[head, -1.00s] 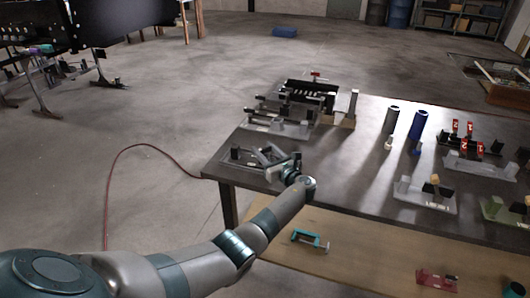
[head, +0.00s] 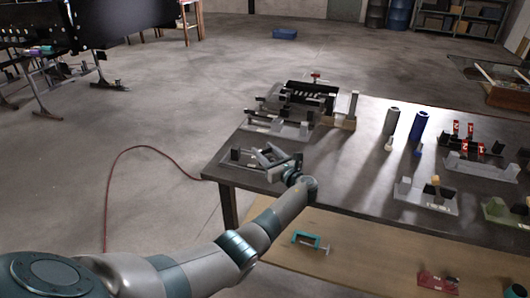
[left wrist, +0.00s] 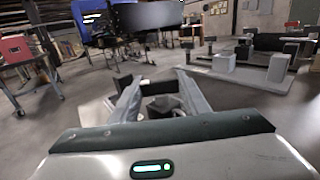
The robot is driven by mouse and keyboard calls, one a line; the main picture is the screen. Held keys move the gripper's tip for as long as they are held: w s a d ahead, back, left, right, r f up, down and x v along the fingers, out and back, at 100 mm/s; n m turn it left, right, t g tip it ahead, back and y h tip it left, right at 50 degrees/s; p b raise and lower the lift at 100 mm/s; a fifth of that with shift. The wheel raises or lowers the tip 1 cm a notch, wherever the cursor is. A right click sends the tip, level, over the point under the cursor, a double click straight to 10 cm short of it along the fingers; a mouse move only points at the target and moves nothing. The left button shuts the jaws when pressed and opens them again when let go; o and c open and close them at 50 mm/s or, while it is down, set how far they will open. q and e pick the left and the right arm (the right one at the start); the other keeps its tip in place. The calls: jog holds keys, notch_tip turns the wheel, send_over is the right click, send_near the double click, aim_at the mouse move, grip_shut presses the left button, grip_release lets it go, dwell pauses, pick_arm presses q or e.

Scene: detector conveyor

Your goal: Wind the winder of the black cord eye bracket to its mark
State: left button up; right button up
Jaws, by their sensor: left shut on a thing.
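The bracket under my left gripper has a pale grey base (head: 240,164) and a dark upright piece (head: 235,154). It sits at the near left corner of the table, and I take it as the black cord eye bracket. My left gripper (head: 266,158) is low over its right part, shut on a part of it that the fingers largely hide, likely the winder. The mark cannot be made out. My right gripper is out of view.
Behind stand grey fixtures (head: 278,127) and a black rack (head: 310,93). Two cylinders (head: 417,126) stand mid-table, with more brackets (head: 424,197) at the right. A teal clamp (head: 311,242) lies on the lower shelf. A red hose (head: 107,200) runs along the floor at left.

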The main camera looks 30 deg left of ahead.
aim_at(266, 152)
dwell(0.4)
pick_arm(q)
jog(key=o, duration=1.1)
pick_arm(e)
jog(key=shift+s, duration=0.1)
pick_arm(q)
jog(key=shift+s+d, duration=0.15)
jog(key=shift+d, duration=0.35)
jog(key=v, duration=0.5)
jog(key=shift+f+b, duration=0.1)
jog(key=shift+b, duration=0.2)
jog(key=b+v, duration=0.1)
jog(key=v, duration=1)
jog(key=shift+b, duration=0.35)
jog(key=shift+s+d+r, duration=0.1)
jog(key=shift+d+r, duration=0.1)
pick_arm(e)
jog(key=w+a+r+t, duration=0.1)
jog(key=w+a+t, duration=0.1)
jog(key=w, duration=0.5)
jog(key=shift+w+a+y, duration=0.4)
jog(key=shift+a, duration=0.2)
